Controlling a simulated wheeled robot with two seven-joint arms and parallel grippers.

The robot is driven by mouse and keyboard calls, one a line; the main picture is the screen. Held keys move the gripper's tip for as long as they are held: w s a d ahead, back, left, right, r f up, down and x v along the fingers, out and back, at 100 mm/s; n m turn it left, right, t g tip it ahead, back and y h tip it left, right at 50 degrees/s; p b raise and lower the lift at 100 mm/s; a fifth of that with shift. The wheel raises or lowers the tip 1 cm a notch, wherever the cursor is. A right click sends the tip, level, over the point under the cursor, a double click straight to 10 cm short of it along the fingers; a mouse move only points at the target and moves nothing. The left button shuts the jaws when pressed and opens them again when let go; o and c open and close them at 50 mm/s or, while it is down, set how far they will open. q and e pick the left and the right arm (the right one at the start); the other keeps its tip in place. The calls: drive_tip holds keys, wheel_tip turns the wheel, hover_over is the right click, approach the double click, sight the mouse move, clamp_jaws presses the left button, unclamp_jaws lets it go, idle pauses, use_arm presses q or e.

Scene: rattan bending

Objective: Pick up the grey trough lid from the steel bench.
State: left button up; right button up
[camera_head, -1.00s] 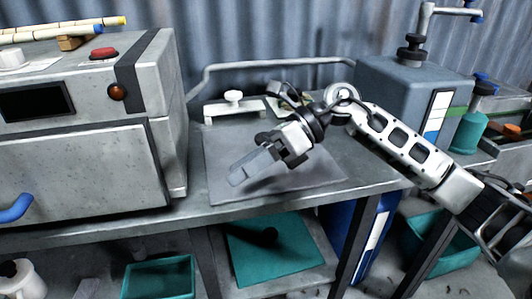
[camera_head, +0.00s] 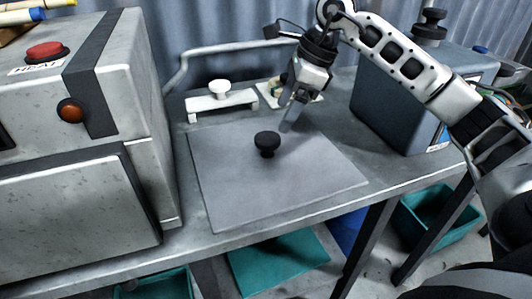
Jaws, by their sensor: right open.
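The grey trough lid (camera_head: 235,175) is a flat square plate with a round black knob (camera_head: 267,143) standing up near its middle. It lies flat on the steel bench (camera_head: 392,177). My right gripper (camera_head: 289,125) is open, with its fingers pointing down, up and to the right of the knob in the picture. It looks empty and apart from the knob. Its fingertips show over the lid's back part; their exact height above it is hard to tell. My left gripper is not in view.
A grey steamer box (camera_head: 75,190) with a red button stands at the left. A white clamp bar (camera_head: 221,102) lies behind the lid. A blue-grey box (camera_head: 395,100) stands at the right, near my right arm. Teal bins (camera_head: 280,262) are below the bench.

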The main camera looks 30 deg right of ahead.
sight(268, 138)
drive_tip(key=x, duration=0.9)
drive_tip(key=shift+w+a+f+p, duration=0.15)
drive_tip(key=shift+w+f+p, duration=0.1)
drive_tip(key=shift+p, duration=0.1)
drive_tip(key=shift+r, duration=0.1)
drive_tip(key=c, duration=1.5)
